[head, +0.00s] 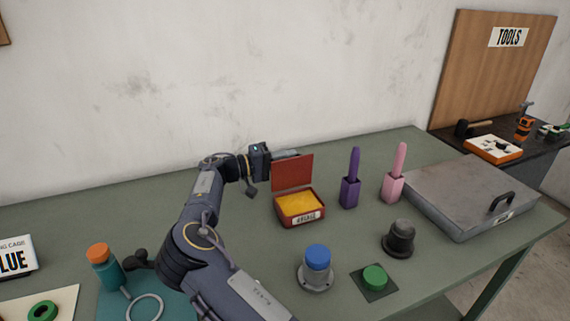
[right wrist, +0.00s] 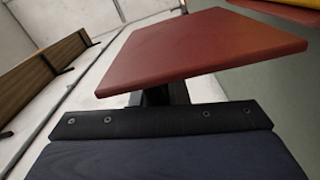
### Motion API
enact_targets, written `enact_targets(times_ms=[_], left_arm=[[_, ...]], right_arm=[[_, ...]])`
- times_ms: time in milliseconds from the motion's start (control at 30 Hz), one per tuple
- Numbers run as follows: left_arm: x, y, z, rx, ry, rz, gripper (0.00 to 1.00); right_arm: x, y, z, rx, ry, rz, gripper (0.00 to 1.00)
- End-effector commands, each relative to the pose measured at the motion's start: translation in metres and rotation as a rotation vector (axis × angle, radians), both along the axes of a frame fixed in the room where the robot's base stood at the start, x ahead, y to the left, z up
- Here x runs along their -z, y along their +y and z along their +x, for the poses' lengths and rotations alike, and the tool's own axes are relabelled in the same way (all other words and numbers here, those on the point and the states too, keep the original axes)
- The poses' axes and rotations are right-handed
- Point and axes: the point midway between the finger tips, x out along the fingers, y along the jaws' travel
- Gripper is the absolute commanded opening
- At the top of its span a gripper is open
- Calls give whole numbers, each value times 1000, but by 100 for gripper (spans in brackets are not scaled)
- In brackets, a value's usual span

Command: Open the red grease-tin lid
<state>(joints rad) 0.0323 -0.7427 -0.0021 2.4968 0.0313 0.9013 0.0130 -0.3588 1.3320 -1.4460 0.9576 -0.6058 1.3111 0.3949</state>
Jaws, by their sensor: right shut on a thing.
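The red grease tin (head: 299,208) stands on the green table with yellow grease showing inside and a label on its front. Its red lid (head: 292,172) stands upright at the tin's back edge, so the tin is open. My right gripper (head: 284,153) is at the lid's upper left edge and is shut on the lid. In the right wrist view the lid (right wrist: 205,45) reaches out from the dark gripper body, and a little yellow shows at the top right. The fingertips are mostly hidden behind the lid. My left gripper is not in view.
A purple holder (head: 349,192) and a pink holder (head: 393,186) stand right of the tin. In front are a blue-topped part (head: 317,262), a green button (head: 374,279) and a dark knob (head: 399,238). A grey lidded case (head: 455,195) fills the right end. An orange-capped bottle (head: 104,265) stands left.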

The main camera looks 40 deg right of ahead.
Motion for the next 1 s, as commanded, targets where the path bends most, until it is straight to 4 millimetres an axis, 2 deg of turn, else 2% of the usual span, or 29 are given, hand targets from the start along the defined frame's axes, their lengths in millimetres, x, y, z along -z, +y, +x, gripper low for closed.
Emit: enact_targets(times_ms=[167, 200, 367, 667, 767, 1000], left_arm=[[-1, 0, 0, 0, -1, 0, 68], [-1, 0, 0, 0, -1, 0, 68], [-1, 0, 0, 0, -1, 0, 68], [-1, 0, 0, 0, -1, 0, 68], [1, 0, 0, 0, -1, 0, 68], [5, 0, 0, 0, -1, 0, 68]], right_arm=[[3, 1, 0, -1, 3, 4, 0], [3, 1, 0, -1, 3, 4, 15], [2, 1, 0, 0, 3, 3, 34], [1, 3, 1, -1, 2, 3, 34], [2, 13, 5, -2, 1, 2, 34], [3, 53, 18, -4, 2, 3, 34]])
